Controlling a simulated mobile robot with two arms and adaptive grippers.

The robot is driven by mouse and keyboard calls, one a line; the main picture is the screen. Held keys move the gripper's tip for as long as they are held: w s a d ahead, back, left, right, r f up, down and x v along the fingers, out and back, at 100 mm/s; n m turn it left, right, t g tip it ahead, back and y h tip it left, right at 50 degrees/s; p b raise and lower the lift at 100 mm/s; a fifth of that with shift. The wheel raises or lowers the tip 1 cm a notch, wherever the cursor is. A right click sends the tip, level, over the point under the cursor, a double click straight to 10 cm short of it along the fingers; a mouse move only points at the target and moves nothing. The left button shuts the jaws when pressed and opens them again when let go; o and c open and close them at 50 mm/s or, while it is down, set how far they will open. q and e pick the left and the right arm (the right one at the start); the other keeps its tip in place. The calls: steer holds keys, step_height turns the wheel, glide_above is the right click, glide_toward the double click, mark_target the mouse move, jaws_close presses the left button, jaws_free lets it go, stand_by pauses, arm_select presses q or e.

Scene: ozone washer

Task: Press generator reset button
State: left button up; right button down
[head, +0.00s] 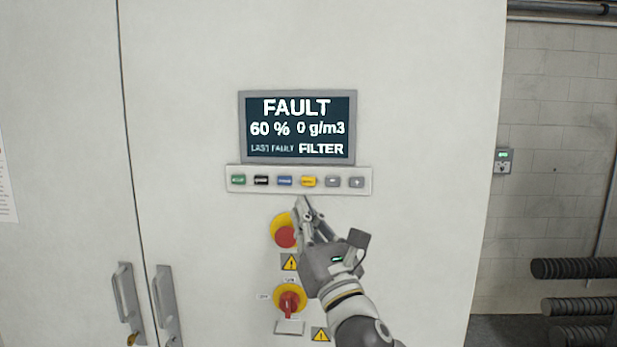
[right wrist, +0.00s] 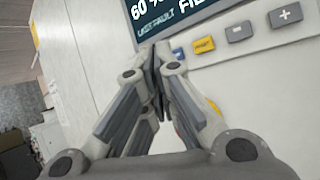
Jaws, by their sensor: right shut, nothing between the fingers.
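The generator's display (head: 297,127) reads FAULT, 60 %, 0 g/m3 and LAST FAULT FILTER. Below it a button strip (head: 233,190) carries green (head: 238,180), black (head: 261,180), blue (head: 285,181), yellow (head: 308,181) and two grey buttons. The button lettering is too small to read surely, so I cannot tell which is reset. My right gripper (head: 303,202) is shut and empty, its tips just below the strip under the yellow button. In the right wrist view the yellow button (right wrist: 204,46) lies right of the fingertips (right wrist: 157,57). Contact cannot be told. My left gripper is out of view.
A red-and-yellow emergency stop (head: 284,236) sits behind my right fingers. A red rotary switch (head: 289,302) is lower, beside warning labels. Cabinet door handles (head: 128,300) stick out at left.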

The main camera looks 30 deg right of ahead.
mark_target(311, 183)
steer(key=r, duration=0.1)
steer(key=s+r+n, duration=0.1)
steer(key=r+n+t, duration=0.1)
steer(key=shift+s+a+r, duration=0.3)
steer(key=shift+s+r, duration=0.05)
steer(key=shift+s, duration=0.05)
steer(key=shift+w+d, duration=0.1)
steer(key=shift+w+d+b, duration=0.25)
steer(key=shift+w+d, duration=0.55)
steer(key=shift+w, duration=0.4)
steer(key=shift+w+d+b, duration=0.25)
steer(key=shift+w+d, duration=0.55)
steer(key=shift+w, duration=0.4)
steer(key=shift+w+d+b, duration=0.25)
steer(key=shift+w+d, duration=0.55)
steer(key=shift+w, duration=0.4)
steer(key=shift+w, duration=0.1)
steer(key=shift+w+d, duration=0.2)
steer(key=shift+w, duration=0.05)
